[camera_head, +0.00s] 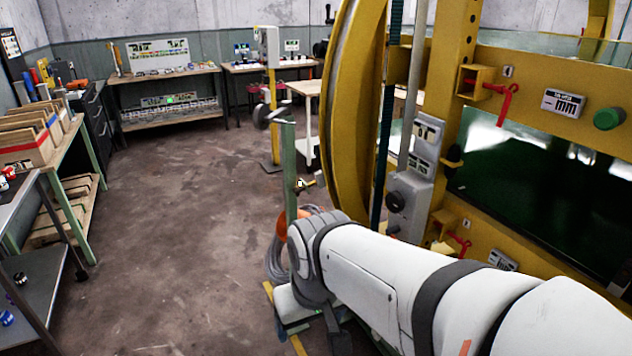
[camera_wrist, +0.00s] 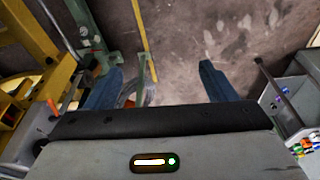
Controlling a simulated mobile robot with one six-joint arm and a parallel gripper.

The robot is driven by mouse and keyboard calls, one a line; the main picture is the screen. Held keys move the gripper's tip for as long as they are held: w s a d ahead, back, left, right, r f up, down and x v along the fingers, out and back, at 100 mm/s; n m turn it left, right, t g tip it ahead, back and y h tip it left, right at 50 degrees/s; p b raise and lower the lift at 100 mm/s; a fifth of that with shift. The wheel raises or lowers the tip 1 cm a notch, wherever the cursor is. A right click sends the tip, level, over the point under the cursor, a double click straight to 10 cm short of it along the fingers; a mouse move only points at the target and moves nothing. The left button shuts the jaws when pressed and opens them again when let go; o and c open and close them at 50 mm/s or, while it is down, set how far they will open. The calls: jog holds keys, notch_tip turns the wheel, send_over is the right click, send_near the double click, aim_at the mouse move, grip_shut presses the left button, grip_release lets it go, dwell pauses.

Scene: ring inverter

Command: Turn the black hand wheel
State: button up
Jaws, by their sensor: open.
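A round black knob (camera_head: 396,201) sits on a grey control box on the yellow ring machine (camera_head: 360,110), right of centre in the head view. I cannot tell whether either is the hand wheel. My gripper (camera_wrist: 160,68) is open and empty in the wrist view. Its two blue fingers are wide apart and point over the floor. In the head view my white arm hides most of the gripper.
A green post stand (camera_head: 290,170) with a coiled hose (camera_head: 277,258) stands close to my arm. A workbench (camera_head: 60,160) with boxes lines the left wall, and more benches (camera_head: 170,95) stand at the back. The brown floor (camera_head: 170,210) between is clear.

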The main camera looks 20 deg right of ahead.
aim_at(391, 203)
jog(key=w+d+n+g+h+p, duration=0.1)
jog(key=w+d+n+g+h, duration=0.25)
jog(key=w+d+h, duration=0.5)
jog(key=w+d+n+g+h+p, duration=0.25)
jog(key=w+d+n, duration=0.2)
jog(key=d, duration=0.75)
jog(key=w+d+f+n+t+h, duration=0.2)
jog(key=w+d+n+h, duration=0.2)
jog(key=w, duration=0.3)
jog(key=w+d+f+n+t+h, duration=0.25)
jog(key=w+d+n, duration=0.2)
jog(key=w, duration=0.35)
jog(key=shift+m+t+h, duration=0.25)
jog(key=shift+m, duration=0.1)
jog(key=d, duration=0.2)
jog(key=d+p, duration=0.1)
jog(key=d, duration=0.1)
jog(key=d+r+p, duration=0.1)
jog(key=d, duration=0.2)
jog(key=shift+d, duration=0.1)
jog(key=shift+c, duration=0.6)
jog(key=c, duration=0.9)
jog(key=shift+f, duration=0.1)
